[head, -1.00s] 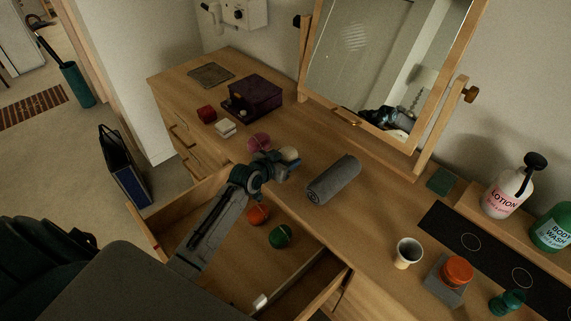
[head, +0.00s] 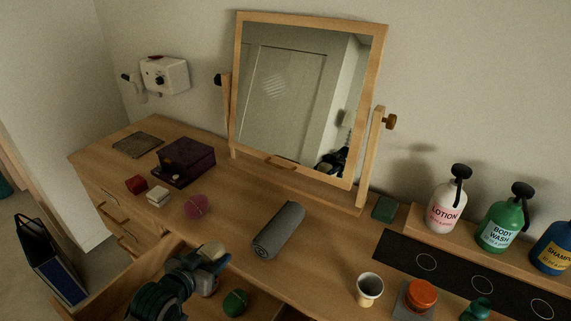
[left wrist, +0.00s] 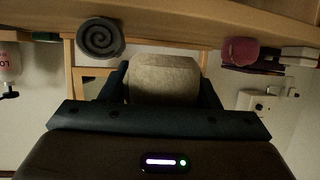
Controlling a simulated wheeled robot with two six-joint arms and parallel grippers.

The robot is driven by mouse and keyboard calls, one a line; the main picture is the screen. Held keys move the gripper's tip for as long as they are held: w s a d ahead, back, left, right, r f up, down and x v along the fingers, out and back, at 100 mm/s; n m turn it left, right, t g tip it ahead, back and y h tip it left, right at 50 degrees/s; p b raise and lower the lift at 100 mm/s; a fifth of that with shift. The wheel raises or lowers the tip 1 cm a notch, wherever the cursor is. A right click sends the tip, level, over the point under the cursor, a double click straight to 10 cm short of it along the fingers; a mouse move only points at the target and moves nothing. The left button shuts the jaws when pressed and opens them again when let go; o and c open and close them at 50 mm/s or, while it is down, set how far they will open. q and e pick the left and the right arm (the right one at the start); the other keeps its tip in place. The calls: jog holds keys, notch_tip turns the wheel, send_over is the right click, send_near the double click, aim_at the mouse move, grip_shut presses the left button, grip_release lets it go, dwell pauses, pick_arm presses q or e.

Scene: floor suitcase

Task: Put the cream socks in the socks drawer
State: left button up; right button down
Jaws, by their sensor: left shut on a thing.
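My left gripper (head: 212,256) is shut on the cream socks (head: 214,250), a pale rolled bundle. The bundle (left wrist: 162,80) fills the space between the dark fingers in the left wrist view. In the head view the gripper is over the back part of an open drawer (head: 150,262), near the dresser's front edge. The held socks look clear of both. My right gripper is not in view.
On the dresser top (head: 235,217) are a pink ball (head: 196,205), a grey rolled towel (head: 278,230), a purple box (head: 184,162), a cup (head: 369,289) and an orange-lidded jar (head: 421,294). A mirror (head: 300,100) and bottles (head: 446,205) stand behind.

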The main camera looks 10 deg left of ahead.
pick_arm(q)
jog(key=w+d+r+n+y, duration=0.1)
jog(key=w+d+r, duration=0.4)
jog(key=d+r, duration=0.3)
jog(key=shift+w+d+r+n+y, duration=0.2)
jog(key=shift+w+r+n+y, duration=0.15)
jog(key=shift+r, duration=0.35)
jog(key=shift+s+f, duration=0.1)
jog(key=shift+m+h, duration=0.85)
jog(key=s+a+f, duration=0.1)
jog(key=a+f, duration=0.1)
jog(key=f, duration=0.1)
jog(key=s+a+f, duration=0.2)
jog(key=a+f, duration=0.1)
jog(key=s+a+f, duration=0.2)
jog(key=a+f, duration=0.1)
jog(key=shift+s+a+f, duration=0.15)
jog(key=shift+s+a, duration=0.1)
jog(key=shift+w, duration=0.1)
